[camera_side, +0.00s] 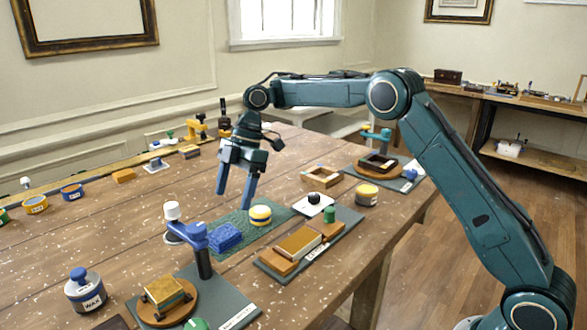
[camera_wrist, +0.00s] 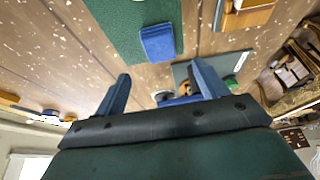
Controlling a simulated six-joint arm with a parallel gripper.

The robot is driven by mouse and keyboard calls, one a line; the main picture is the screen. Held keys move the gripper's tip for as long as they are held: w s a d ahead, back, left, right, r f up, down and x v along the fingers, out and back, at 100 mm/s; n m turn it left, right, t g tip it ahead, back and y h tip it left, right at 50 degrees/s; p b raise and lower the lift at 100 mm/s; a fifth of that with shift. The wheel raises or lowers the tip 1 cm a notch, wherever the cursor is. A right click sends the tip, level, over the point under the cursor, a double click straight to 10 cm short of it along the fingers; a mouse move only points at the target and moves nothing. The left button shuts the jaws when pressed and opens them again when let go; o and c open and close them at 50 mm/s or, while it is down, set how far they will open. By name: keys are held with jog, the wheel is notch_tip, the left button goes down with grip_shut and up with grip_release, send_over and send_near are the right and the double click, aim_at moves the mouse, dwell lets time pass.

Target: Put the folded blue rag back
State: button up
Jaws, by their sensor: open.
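The folded blue rag (camera_side: 226,237) lies on a green mat (camera_side: 281,213) near the middle of the table. In the wrist view the rag (camera_wrist: 157,42) shows as a blue block at the edge of the green mat (camera_wrist: 116,22). My gripper (camera_side: 233,199) hangs above the table behind the rag, its two blue fingers pointing down. It is open, with nothing between the fingers. In the wrist view the fingers (camera_wrist: 161,72) stand wide apart, and the rag is beyond them, untouched. The rag's underside is hidden.
A yellow-banded tin (camera_side: 260,215) sits on the mat. A blue clamp-like stand (camera_side: 194,232) rises close beside the rag. A grey board with wooden blocks (camera_side: 298,243) lies to the right, and a wax jar (camera_side: 85,291) stands front left.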

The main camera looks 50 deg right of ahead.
jog(key=shift+v, duration=1.35)
jog(key=shift+r, duration=0.1)
jog(key=s+r+m+t, duration=0.3)
jog(key=s+r+m, duration=0.6)
jog(key=s+r, duration=0.6)
jog(key=s+d+f+m+t+h, duration=0.1)
jog(key=s+d+f+m, duration=0.2)
jog(key=s, duration=0.4)
jog(key=s+d+f+m+h, duration=0.2)
jog(key=s+d+f+m, duration=0.1)
jog(key=s, duration=0.5)
jog(key=s+d+f+m+t+h, duration=0.1)
jog(key=s+d+f+m, duration=0.2)
jog(key=s, duration=0.5)
jog(key=shift+f+t, duration=0.3)
jog(key=shift+f, duration=0.5)
